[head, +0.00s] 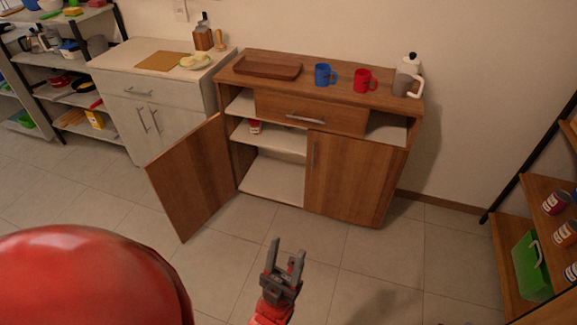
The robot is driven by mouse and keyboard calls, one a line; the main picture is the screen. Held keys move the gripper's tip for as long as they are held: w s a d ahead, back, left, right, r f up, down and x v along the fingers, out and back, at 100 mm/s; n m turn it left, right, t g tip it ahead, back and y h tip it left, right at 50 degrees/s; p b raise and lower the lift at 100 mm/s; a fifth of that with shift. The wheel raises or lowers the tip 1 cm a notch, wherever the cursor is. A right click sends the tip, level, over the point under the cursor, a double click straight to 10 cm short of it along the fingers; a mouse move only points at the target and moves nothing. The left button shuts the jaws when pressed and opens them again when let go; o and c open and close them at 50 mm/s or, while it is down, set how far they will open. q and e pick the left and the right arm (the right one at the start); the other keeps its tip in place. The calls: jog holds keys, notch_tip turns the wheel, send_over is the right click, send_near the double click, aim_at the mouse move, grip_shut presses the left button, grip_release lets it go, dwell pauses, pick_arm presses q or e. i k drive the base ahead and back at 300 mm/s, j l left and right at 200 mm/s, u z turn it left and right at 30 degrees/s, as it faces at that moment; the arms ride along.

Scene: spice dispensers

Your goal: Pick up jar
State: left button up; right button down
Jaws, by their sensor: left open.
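A small jar (255,126) with red and white on it stands on the middle shelf inside the brown wooden cabinet, near the left side of the opening. The cabinet's left door (192,180) stands wide open. Other jars (556,202) stand on the wooden shelf unit at the right edge. My left gripper (287,247) is open and empty, low in the picture over the floor, in front of the cabinet and well short of the jar. My right gripper is not in view.
The cabinet's right door (348,176) is shut. A green box (532,266) sits at right. The tiled floor before the cabinet is clear.

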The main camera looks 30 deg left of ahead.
aim_at(255, 125)
jog(key=j+z, duration=0.3)
jog(key=j, duration=0.25)
jog(key=j+z, duration=0.3)
jog(key=j, duration=0.2)
jog(key=j+z, duration=0.3)
jog(key=j, duration=0.25)
jog(key=k+j+z, duration=0.15)
jog(key=j+z, duration=0.15)
jog(key=j, duration=0.2)
jog(key=k+j, duration=0.15)
jog(key=j, duration=0.3)
jog(key=k+j, duration=0.1)
jog(key=j, duration=0.3)
jog(key=k+j, duration=0.15)
jog(key=j, duration=0.3)
jog(key=k+j, duration=0.1)
jog(key=j, duration=0.35)
jog(key=k+j, duration=0.15)
jog(key=j, duration=0.3)
jog(key=k+j, duration=0.1)
jog(key=j, duration=0.3)
jog(key=k+j, duration=0.15)
jog(key=j, duration=0.3)
jog(key=k+j, duration=0.1)
jog(key=j, duration=0.35)
jog(key=k+j, duration=0.25)
jog(key=k, duration=0.15)
jog(key=k+j, duration=0.25)
jog(key=k, duration=0.15)
